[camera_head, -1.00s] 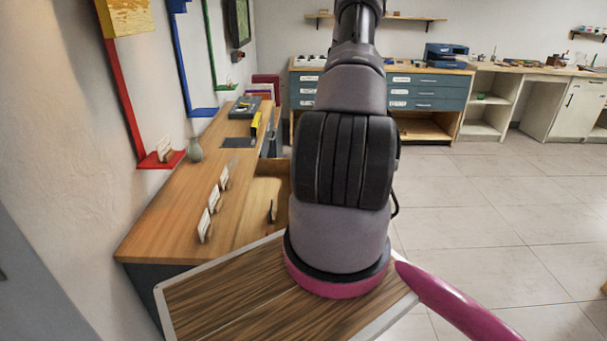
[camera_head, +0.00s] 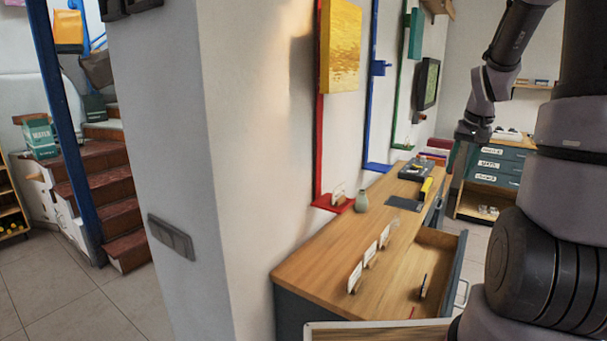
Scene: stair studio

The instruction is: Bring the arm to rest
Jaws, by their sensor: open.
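My arm comes down the right side of the head view, its large dark links in front. Its far end bends down to my gripper (camera_head: 459,160), which hangs in the air in front of the far blue drawers, above and beyond the open drawer. My gripper is open and I see nothing in it. The fingers are small and partly dark in the picture.
A wall corner (camera_head: 170,130) stands at the left, with red-brown stairs (camera_head: 105,190) beyond.

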